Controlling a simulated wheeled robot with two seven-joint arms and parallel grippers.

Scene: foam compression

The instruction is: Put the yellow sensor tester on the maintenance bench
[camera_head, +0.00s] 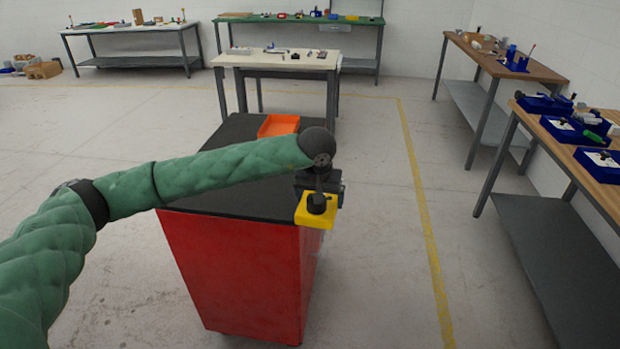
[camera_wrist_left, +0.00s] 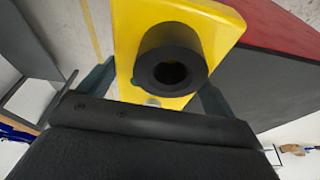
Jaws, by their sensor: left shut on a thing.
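The yellow sensor tester (camera_head: 313,216) is a yellow block with a black cylinder on it. It shows at the near right corner of the red cart in the head view. It also fills the upper middle of the left wrist view (camera_wrist_left: 215,30), with the hollow end of the black cylinder facing the camera. My left gripper (camera_head: 320,190) is shut on it, a finger on each side of the yellow block. I cannot tell its exact height over the cart top. My right gripper is not in view. Which table is the maintenance bench is not marked.
The red cart (camera_head: 245,270) has a black top with an orange tray (camera_head: 279,125). A white-topped table (camera_head: 250,59) stands behind it. Wooden-topped benches with blue items (camera_head: 565,131) are at right. More benches line the back. Floor is open around a yellow line (camera_head: 425,230).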

